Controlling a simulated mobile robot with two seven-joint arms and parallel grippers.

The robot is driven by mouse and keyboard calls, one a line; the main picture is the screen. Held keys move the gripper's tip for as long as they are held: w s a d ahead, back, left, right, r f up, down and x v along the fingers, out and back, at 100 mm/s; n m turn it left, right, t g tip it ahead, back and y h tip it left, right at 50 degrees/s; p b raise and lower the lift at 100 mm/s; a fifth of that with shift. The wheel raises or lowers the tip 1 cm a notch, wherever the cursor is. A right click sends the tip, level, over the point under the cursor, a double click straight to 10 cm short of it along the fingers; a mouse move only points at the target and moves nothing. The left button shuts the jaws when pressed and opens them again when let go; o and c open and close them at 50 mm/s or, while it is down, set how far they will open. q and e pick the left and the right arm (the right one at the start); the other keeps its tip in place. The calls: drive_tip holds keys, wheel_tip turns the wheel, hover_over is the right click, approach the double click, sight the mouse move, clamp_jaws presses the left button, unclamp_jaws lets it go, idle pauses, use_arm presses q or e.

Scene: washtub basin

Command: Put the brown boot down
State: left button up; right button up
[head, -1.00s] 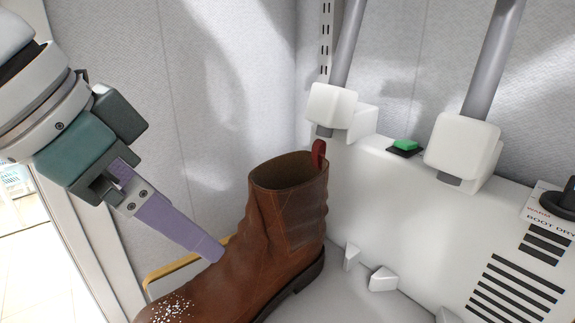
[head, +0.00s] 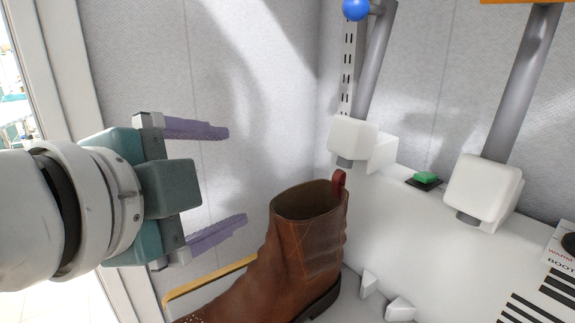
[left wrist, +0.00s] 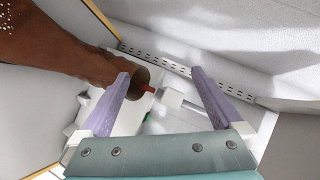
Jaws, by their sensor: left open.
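The brown boot (head: 305,248) stands upright on the light base of the boot dryer (head: 415,235), with its opening up and a red pull tab at the rim. The toe runs out of the bottom of the head view. My left gripper (head: 238,176) is open and empty, to the left of the boot shaft and apart from it, with its purple fingers pointing right. In the left wrist view the boot (left wrist: 60,52) lies at the upper left, beyond the left finger. My right gripper is not in view.
Two white blocks (head: 352,137) (head: 483,187) with grey tubes rise behind the boot. Small white wedges (head: 399,309) stand right of the boot. Grey textured walls close the back and left.

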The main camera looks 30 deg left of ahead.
use_arm(q)
drive_tip(key=s+d+f+n+g+h, duration=0.1)
drive_tip(key=s+d+f+n+g, duration=0.1)
drive_tip(key=s+f+n+g, duration=0.2)
drive_tip(key=s+d+f+n+g+h, duration=0.2)
drive_tip(key=s+f+n+g, duration=0.3)
drive_tip(key=s+f, duration=0.5)
drive_tip(key=shift+s+d+f+n+g, duration=0.3)
drive_tip(key=shift+s+d+g, duration=0.1)
drive_tip(key=shift+s+g, duration=0.15)
drive_tip(key=shift+r, duration=0.1)
